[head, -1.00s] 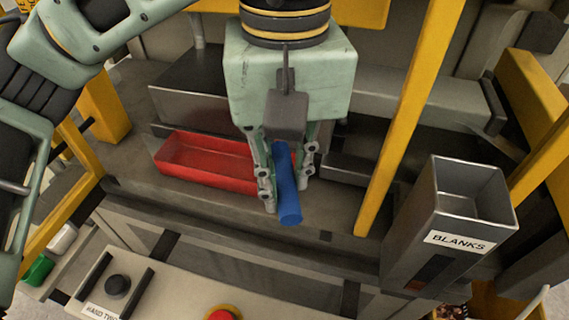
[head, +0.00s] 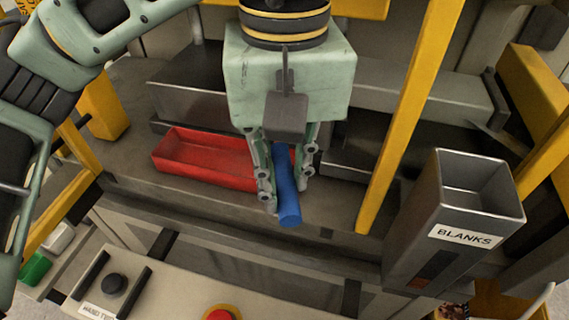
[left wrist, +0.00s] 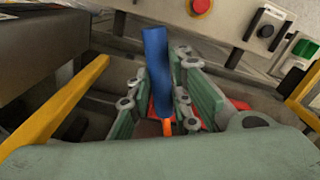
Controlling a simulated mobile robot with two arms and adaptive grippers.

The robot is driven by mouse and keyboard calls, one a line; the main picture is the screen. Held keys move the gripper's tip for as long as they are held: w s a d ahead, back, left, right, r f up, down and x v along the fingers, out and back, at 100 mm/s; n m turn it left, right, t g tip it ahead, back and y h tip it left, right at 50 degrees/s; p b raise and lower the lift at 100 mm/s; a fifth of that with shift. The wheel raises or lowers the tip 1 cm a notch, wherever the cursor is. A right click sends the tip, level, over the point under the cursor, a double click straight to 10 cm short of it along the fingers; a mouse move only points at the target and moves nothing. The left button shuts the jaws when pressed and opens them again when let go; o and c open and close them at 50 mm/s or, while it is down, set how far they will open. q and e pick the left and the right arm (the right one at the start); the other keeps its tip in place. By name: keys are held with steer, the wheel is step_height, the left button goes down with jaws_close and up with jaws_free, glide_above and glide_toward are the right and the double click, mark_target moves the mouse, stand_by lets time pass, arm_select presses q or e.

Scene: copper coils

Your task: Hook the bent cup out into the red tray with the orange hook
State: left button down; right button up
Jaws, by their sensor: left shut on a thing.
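My left gripper (head: 284,194) hangs over the front of the machine bed, shut on the blue handle of the orange hook (head: 289,206). In the left wrist view the blue handle (left wrist: 157,65) lies between the fingers, with a short orange part (left wrist: 166,126) at its lower end. The rest of the hook is hidden by the gripper. The red tray (head: 205,164) lies just left of and behind the gripper, which covers its right end. The tray looks empty where it shows. I cannot see the bent cup. My right gripper is not in view.
A yellow post (head: 408,120) rises right of the gripper. A grey metal bin marked BLANKS (head: 437,220) stands at the right. A control panel (head: 170,290) with a red button (head: 219,314) lies in front. The bed between tray and front edge is clear.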

mark_target(279, 192)
arm_select(q)
steer(key=shift+f+b, duration=0.95)
steer(key=shift+f, duration=0.25)
steer(key=shift+s, duration=0.15)
steer(key=shift+s+a+b, duration=0.2)
steer(key=shift+s+b, duration=0.05)
steer(key=shift+s, duration=0.25)
steer(key=shift+s+a+b, duration=0.15)
steer(key=shift+s+b, duration=0.1)
steer(key=shift+s, duration=0.2)
steer(key=s+a+b, duration=0.1)
steer(key=s+a, duration=0.1)
steer(key=s, duration=0.3)
steer(key=shift+s, duration=0.35)
steer(key=shift+s+b, duration=0.2)
steer(key=shift+b, duration=0.1)
